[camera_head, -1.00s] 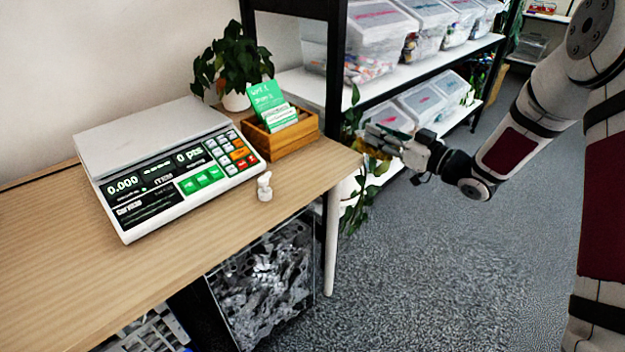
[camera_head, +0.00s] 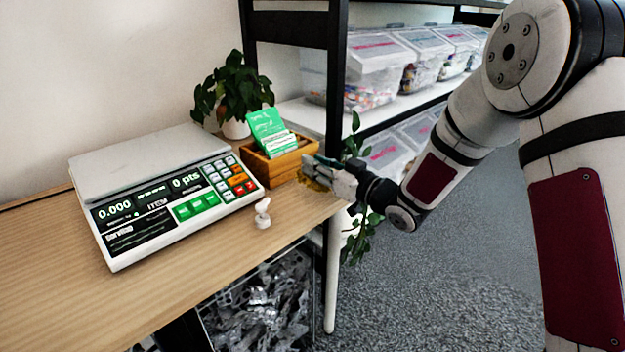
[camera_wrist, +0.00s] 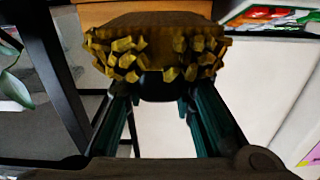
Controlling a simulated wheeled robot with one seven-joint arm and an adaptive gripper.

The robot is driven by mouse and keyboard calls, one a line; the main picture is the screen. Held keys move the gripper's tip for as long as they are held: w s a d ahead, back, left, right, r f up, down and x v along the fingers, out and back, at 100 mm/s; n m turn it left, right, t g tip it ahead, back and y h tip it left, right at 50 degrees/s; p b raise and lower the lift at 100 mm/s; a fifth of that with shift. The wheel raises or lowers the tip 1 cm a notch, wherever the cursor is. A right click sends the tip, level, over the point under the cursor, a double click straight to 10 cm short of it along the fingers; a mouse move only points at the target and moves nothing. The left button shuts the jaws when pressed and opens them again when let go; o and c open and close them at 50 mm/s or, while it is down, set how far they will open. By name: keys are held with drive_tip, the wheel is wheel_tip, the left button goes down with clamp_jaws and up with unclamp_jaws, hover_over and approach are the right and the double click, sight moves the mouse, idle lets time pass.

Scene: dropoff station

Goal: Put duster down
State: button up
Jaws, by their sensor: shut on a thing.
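The duster (camera_head: 315,185) shows as a small yellow-brown bristled patch beneath my fingers in the head view. In the wrist view the duster (camera_wrist: 155,60) fills the upper middle, with a brown body and yellow tufts. My gripper (camera_head: 328,172) is shut on it; the teal fingers (camera_wrist: 158,108) lie either side of its near end. The duster is at the right end of the wooden table (camera_head: 195,290), just right of the wooden card box. I cannot tell whether it touches the tabletop. My fingers hide part of it in the head view.
The wooden box (camera_head: 275,168) with green cards stands close left of my gripper. A white scale (camera_head: 160,190), a small white figure (camera_head: 262,213) and a potted plant (camera_head: 235,95) are on the table. A black-framed shelf (camera_head: 335,80) with clear bins rises behind.

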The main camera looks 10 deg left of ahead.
drive_tip(key=shift+s+a+f+b, duration=0.1)
drive_tip(key=shift+a+f+b, duration=0.15)
drive_tip(key=shift+f, duration=0.35)
drive_tip(key=shift+w+a+f+b, duration=0.15)
drive_tip(key=shift+f+b, duration=0.15)
drive_tip(key=shift+f, duration=0.3)
drive_tip(key=shift+s+a+f+b, duration=0.15)
drive_tip(key=shift+a+f+b, duration=0.1)
drive_tip(key=shift+f, duration=0.35)
drive_tip(key=shift+f, duration=0.2)
drive_tip(key=o, duration=1)
drive_tip(key=shift+r, duration=0.1)
drive_tip(key=shift+r, duration=0.15)
drive_tip(key=p+v, duration=0.2)
drive_tip(key=v, duration=1)
drive_tip(key=shift+d, duration=0.1)
